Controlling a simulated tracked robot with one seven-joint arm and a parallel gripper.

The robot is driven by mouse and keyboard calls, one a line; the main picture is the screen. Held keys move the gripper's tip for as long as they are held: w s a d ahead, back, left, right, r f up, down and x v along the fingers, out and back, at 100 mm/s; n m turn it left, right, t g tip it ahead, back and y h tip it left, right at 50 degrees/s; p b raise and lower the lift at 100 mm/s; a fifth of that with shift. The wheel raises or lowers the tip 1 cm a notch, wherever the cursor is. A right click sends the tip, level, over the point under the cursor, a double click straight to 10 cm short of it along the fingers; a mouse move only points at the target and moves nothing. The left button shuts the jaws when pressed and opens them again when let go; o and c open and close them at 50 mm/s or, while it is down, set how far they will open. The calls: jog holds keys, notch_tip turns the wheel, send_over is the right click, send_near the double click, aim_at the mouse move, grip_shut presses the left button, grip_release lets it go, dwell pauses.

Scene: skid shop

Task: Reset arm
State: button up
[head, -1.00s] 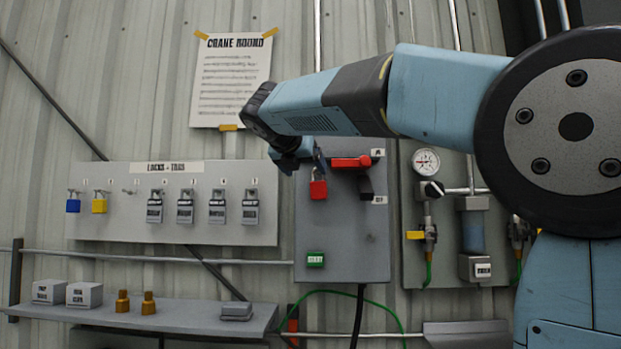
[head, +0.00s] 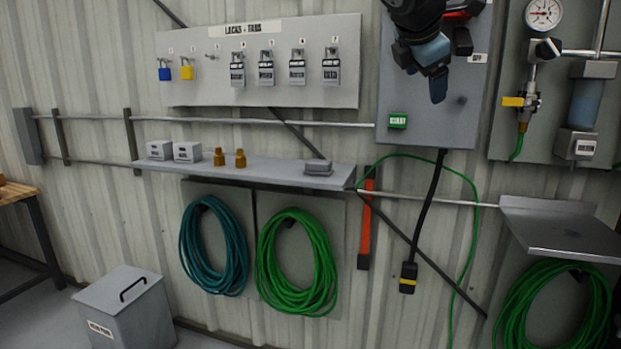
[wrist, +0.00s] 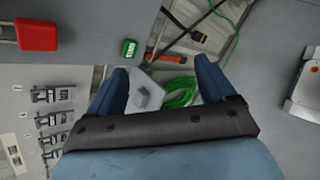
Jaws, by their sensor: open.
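My gripper (head: 437,85) hangs in front of the grey switch panel (head: 425,125) in the head view. Its two blue fingers are apart in the wrist view (wrist: 160,70), with nothing between them. A red padlock (wrist: 38,35) shows at the upper left of the wrist view, outside the fingers. It is out of sight in the head view, where my arm covers that part of the panel. A red handle (head: 465,8) shows at the top edge of the head view. A green label (head: 397,121) is low on the panel.
The lock board (head: 205,90) holds blue, yellow and several grey padlocks. Below it a shelf (head: 270,172) carries boxes and brass fittings. Green hose coils (head: 297,262) hang underneath. A gauge panel (head: 510,130) is at the right, above a small grey shelf (head: 560,236).

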jog(key=s+d+f+m+g+y, duration=0.1)
jog(key=s+f+m+y, duration=0.1)
jog(key=s+f+m, duration=0.7)
jog(key=s+d+f+m+g+y, duration=0.1)
jog(key=s+f+m+g+y, duration=0.1)
jog(key=s+f+m, duration=0.8)
notch_tip(320, 180, down, 7)
jog(key=shift+f+m+y, duration=0.1)
jog(key=shift+m+y, duration=0.4)
jog(key=shift+m, duration=0.1)
